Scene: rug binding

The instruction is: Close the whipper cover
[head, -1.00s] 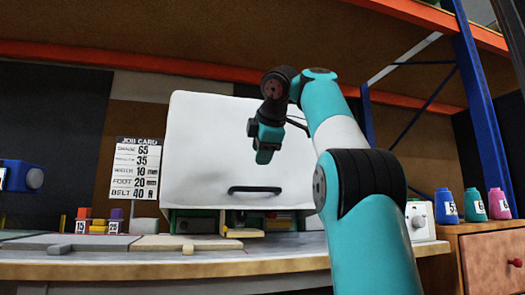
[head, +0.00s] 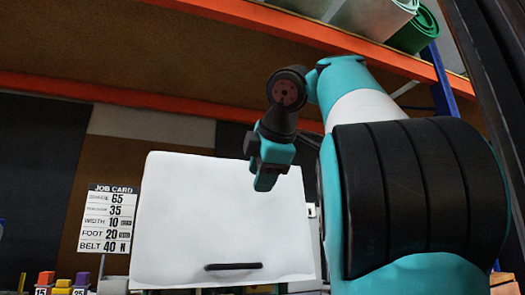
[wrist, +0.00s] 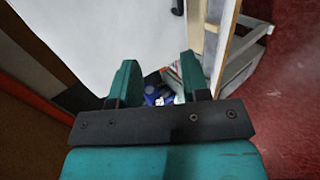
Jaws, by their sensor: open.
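The whipper cover (head: 215,215) is a large white panel with a black bar handle (head: 233,266) near its lower edge. In the head view it stands with its face toward me, and its lower part is near the bottom of the picture. My gripper (head: 265,184) shows in front of the cover's upper right part, above the handle. In the wrist view its two teal fingers (wrist: 159,78) are apart with nothing held between them. A broad white surface (wrist: 110,35), apparently the cover, fills the upper left there. What lies behind the cover is mostly hidden.
A job card (head: 106,218) hangs left of the cover. Small coloured blocks (head: 62,287) with number tags sit at lower left. An orange shelf beam (head: 190,95) crosses above, with rolls (head: 412,35) on top. The wrist view shows red floor (wrist: 270,95) at right.

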